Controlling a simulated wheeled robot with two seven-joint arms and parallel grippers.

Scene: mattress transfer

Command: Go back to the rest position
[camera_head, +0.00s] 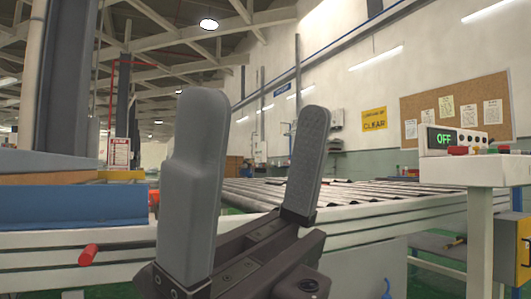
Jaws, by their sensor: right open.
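My right gripper (256,140) stands large in the middle of the view with its two grey fingers pointing up. The fingers are wide apart and nothing is between them. Behind it the white-framed roller conveyor (374,213) runs across the view, and the gripper hides part of its near side. My left gripper is not in view. I see no whole mattress; a blue block with a tan layer above it (72,206) shows at the left edge, and I cannot tell what it is.
A white control stand (478,175) with a green OFF display and coloured buttons stands at the right. A red handle (88,255) sticks out at the conveyor's lower left. A corkboard (456,108) and a yellow sign (374,119) hang on the far wall. The space above the rollers looks clear.

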